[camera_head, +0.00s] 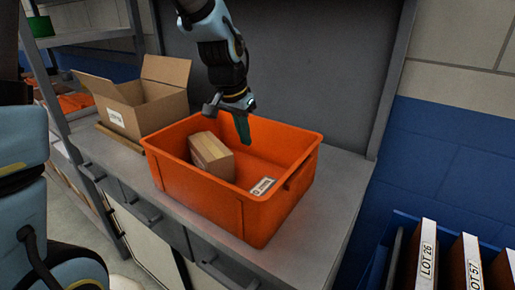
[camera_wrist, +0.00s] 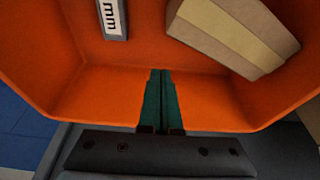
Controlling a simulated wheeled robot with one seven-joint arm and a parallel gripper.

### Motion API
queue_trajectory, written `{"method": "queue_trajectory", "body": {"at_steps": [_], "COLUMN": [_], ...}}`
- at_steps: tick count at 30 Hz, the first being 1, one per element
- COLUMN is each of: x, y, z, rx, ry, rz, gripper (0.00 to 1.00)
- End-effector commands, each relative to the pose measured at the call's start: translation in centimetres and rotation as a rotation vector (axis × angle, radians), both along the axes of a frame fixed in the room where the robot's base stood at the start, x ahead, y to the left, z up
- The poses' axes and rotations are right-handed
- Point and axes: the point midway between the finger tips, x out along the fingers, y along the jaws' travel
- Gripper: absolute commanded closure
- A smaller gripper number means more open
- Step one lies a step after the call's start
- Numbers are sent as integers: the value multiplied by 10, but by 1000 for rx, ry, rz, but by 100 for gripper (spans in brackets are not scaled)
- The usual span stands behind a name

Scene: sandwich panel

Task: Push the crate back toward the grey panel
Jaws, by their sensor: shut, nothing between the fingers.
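The orange crate (camera_head: 209,192) stands on the grey worktop, in front of the grey panel (camera_head: 304,65). A cardboard box (camera_head: 212,156) lies inside it at the left, and a small labelled item (camera_head: 263,187) lies inside near the right front. My gripper (camera_head: 243,132) points down at the crate's back side, its green fingers shut and empty. In the wrist view the shut fingers (camera_wrist: 156,97) show against the orange crate interior (camera_wrist: 85,95), with the cardboard box (camera_wrist: 232,37) and the labelled item (camera_wrist: 112,17) beyond. I cannot tell whether the fingertips touch the crate wall.
An open cardboard box (camera_head: 138,100) stands on the worktop left of the crate. The worktop (camera_head: 335,195) is bare to the crate's right. A blue bin (camera_head: 377,265) with lot-marked boxes is at the lower right. Shelving stands at the left.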

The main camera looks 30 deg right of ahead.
Motion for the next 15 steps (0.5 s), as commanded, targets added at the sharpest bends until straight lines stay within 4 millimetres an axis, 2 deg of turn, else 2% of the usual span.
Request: {"method": "queue_trajectory", "body": {"at_steps": [3,11,15], "x": [2,8,18], "y": [-5,-17,-37], "z": [-23,-67,-65], "rx": [5,3,1], "ry": [6,4,2], "rz": [0,0,0], "gripper": [100,100,100]}}
